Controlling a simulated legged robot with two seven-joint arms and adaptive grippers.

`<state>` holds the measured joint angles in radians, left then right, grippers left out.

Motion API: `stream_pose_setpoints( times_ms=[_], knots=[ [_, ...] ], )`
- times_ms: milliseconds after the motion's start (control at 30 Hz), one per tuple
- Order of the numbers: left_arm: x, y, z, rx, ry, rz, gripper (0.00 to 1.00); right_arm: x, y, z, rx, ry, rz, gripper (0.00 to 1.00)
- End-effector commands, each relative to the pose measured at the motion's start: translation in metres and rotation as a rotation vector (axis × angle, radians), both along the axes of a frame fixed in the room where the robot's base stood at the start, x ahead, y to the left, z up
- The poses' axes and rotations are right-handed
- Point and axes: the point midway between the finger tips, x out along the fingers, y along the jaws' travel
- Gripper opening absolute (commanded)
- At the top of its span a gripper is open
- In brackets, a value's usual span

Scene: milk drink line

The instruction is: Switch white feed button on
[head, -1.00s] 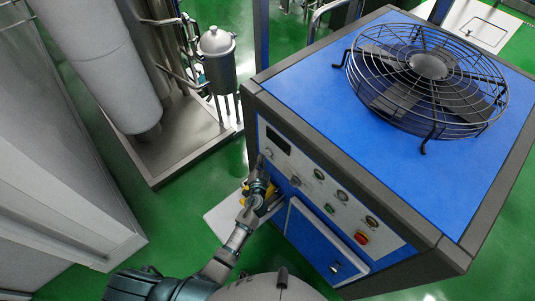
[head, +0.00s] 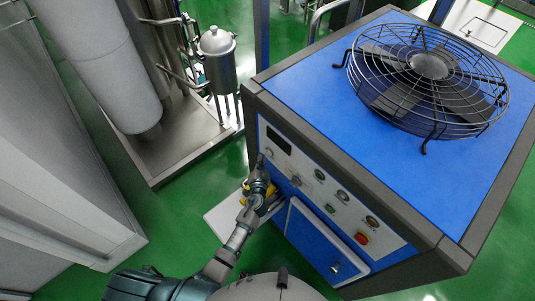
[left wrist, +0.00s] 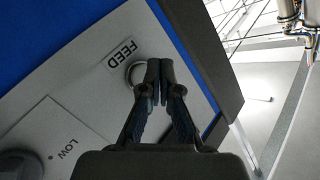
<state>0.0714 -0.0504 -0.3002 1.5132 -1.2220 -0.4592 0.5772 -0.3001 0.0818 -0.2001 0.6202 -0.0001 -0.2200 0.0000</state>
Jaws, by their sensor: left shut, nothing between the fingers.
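The white feed button (left wrist: 134,74) shows in the left wrist view as a pale round button with a ring, beside the FEED label (left wrist: 123,53). My left gripper (left wrist: 157,66) is shut and empty. Its fingertips are right beside the button and cover part of its edge; I cannot tell whether they touch it. In the head view my left gripper (head: 261,161) is at the upper left end of the control panel (head: 326,193), on the front of the blue machine. Whether the button is on cannot be seen. My right gripper is not in view.
The panel also carries several other buttons, a dark display (head: 278,140) and a red switch (head: 361,238). A knob (left wrist: 18,164) is by the LOW label. A fan cage (head: 428,78) tops the machine. A steel vessel (head: 218,65) stands behind left. Green floor (head: 175,215) is clear at left.

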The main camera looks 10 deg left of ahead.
Motion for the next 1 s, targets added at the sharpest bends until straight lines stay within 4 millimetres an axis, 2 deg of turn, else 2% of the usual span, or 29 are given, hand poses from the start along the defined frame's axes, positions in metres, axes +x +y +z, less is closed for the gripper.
stream_pose_setpoints(
  times_ms=[1000],
  knots=[
    [0.0093,-0.0074,0.0009,0.000,-0.001,0.001,0.00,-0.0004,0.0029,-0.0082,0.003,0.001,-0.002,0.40]
  ],
)
